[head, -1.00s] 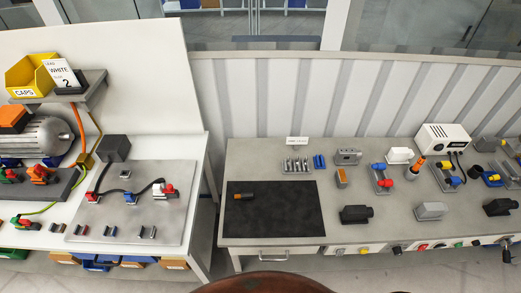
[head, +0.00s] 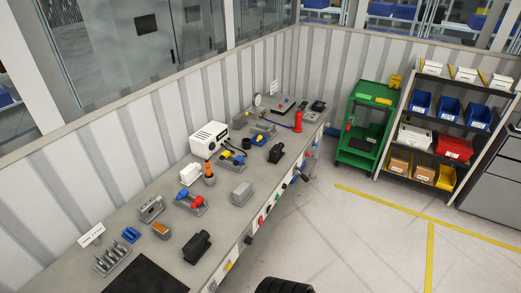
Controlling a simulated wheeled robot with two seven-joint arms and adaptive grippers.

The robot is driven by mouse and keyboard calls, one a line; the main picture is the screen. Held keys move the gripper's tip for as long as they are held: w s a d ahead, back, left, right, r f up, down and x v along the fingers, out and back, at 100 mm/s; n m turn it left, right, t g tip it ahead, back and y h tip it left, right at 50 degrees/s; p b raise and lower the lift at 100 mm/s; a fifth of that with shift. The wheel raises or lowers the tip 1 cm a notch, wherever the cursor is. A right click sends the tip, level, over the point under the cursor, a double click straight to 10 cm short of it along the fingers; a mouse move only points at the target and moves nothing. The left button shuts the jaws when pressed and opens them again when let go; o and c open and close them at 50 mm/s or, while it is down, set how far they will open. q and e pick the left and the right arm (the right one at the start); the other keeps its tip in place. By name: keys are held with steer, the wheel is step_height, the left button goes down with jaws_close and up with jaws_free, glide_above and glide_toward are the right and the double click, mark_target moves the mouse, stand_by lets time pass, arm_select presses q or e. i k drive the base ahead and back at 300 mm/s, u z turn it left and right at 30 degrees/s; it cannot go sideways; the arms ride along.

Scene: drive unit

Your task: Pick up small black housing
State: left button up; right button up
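Two black housings lie on the long grey workbench. One black housing (head: 197,247) is near the front edge in the lower middle of the head view, beside the dark mat. Another black housing (head: 276,153) is farther along the bench, near its front edge. I cannot tell from size alone which is the small one, as they stand at different distances. A grey housing (head: 241,193) stands between them. Neither of my grippers is in view.
The workbench (head: 150,244) also holds a dark mat (head: 146,276), a white box (head: 209,140), a red cylinder (head: 298,121) and connectors. A green cart (head: 358,143) and a bin shelf (head: 437,131) stand beyond its far end. The floor (head: 350,240) on the right is open.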

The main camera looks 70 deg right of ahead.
mark_target(276, 154)
steer(key=z, duration=2.7)
steer(key=k, duration=0.2)
steer(key=z, duration=0.25)
